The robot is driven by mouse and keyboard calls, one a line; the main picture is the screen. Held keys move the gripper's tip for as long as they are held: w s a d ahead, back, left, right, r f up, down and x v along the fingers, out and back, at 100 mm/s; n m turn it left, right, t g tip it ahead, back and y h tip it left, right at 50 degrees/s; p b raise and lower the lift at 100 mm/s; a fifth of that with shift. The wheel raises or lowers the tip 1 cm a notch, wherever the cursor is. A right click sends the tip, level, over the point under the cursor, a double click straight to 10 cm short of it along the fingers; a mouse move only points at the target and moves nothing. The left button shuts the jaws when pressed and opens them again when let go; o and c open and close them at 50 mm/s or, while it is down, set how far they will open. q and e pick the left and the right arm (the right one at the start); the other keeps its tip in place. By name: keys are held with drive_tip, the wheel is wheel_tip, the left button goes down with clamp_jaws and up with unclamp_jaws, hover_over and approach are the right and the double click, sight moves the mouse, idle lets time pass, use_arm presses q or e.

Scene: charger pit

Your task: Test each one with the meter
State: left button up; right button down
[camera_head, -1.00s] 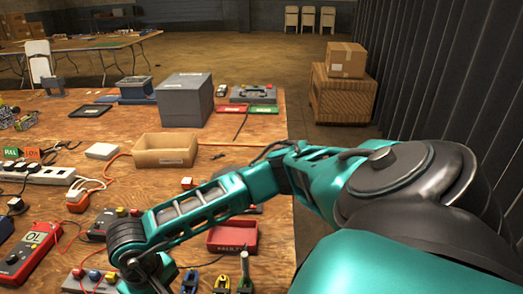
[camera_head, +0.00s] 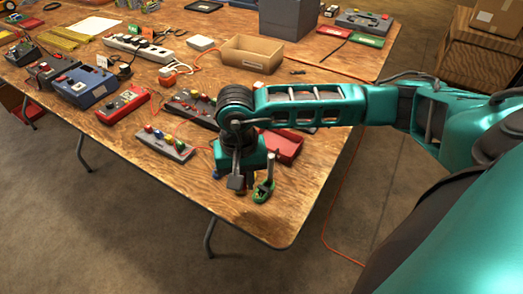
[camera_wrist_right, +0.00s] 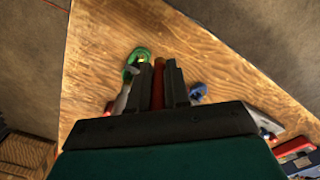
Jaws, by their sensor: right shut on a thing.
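The red meter (camera_head: 122,103) lies on the left part of the table, with its display facing up. My right gripper (camera_head: 240,188) points down over the table's front right corner. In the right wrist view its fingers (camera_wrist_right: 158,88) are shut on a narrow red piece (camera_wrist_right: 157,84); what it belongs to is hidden. A green clamp-like item with a grey post (camera_head: 264,190) stands just right of the gripper. It also shows in the wrist view (camera_wrist_right: 137,57). A blue piece (camera_wrist_right: 198,91) is on the other side of the fingers. My left gripper is out of view.
A grey box with coloured terminals (camera_head: 163,143) lies left of the gripper, and a similar one (camera_head: 190,107) behind it. A red tray (camera_head: 287,148) sits under my forearm. A cardboard bin (camera_head: 252,54) stands farther back. Bare wood lies along the front edge (camera_head: 275,222).

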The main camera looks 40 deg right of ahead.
wheel_tip(320, 180, up, 4)
drive_tip(key=d+m+b, duration=0.1)
drive_tip(key=d+m, duration=0.2)
drive_tip(key=m, duration=0.4)
drive_tip(key=shift+s+a+f+b, duration=0.1)
drive_tip(key=shift+s+f+b, duration=0.15)
drive_tip(key=shift+f+b, duration=0.95)
drive_tip(key=shift+s+f+b, duration=0.2)
drive_tip(key=shift+f+b, duration=0.5)
drive_tip(key=shift+f, duration=1.05)
drive_tip(key=shift+r, duration=0.1)
use_arm(q)
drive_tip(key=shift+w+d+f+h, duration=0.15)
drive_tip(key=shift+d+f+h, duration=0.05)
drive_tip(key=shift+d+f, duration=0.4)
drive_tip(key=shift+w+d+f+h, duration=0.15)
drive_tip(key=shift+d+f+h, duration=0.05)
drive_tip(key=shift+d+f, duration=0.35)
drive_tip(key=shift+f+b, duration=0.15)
drive_tip(key=shift+b, duration=0.2)
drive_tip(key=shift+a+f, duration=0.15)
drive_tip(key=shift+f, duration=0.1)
